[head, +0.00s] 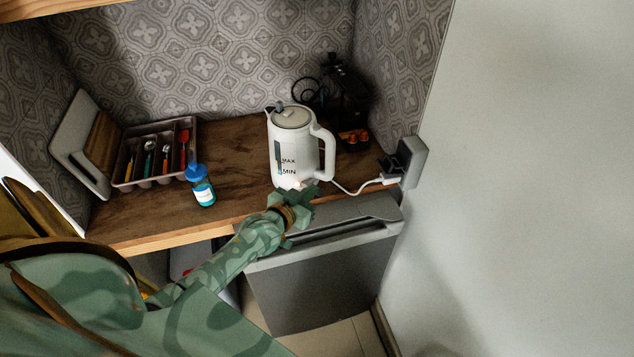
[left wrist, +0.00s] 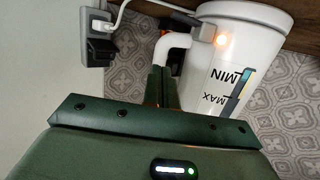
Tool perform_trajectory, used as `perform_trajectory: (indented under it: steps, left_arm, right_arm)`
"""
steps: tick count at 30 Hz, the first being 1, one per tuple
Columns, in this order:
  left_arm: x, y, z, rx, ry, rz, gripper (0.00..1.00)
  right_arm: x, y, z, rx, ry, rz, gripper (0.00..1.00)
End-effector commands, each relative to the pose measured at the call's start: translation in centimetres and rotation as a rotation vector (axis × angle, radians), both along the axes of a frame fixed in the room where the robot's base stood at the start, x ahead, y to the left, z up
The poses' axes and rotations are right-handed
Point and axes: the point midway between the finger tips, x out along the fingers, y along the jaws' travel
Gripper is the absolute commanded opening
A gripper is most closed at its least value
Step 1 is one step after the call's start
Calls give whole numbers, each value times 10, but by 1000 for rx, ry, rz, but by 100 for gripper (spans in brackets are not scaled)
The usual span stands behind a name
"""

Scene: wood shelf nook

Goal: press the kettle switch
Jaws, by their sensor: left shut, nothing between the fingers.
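The white kettle (head: 297,148) stands upright on the wooden shelf, its handle to the right in the head view. My left gripper (head: 304,190) is shut and empty, just in front of the kettle's lower part. In the left wrist view the kettle (left wrist: 205,75) appears upside down, and the dark green fingers (left wrist: 164,74) are together beside its handle. A small grey switch-like part (left wrist: 204,33) sits near the kettle's base below the handle, with an orange light (left wrist: 222,40) glowing beside it. I cannot tell whether the fingertips touch the kettle. My right gripper is not in view.
A blue-capped bottle (head: 200,186) and a cutlery tray (head: 160,182) stand left on the wooden shelf (head: 235,150). A black machine (head: 344,98) stands behind the kettle. A white cord (head: 355,190) runs to a wall socket (head: 408,160). A grey bin (head: 325,280) stands below the front edge.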

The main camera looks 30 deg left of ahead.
Motion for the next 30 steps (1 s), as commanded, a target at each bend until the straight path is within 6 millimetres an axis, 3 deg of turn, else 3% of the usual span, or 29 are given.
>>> perform_trajectory:
  steps: [3,9,30]
  left_arm:
    - [-24,-1,6,0,1,0,0]
    - [-45,-1,11,0,0,0,0]
    - [-50,-5,11,9,9,-11,0]
  right_arm:
    - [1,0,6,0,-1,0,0]
    - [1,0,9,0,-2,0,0]
    - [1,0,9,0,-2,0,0]
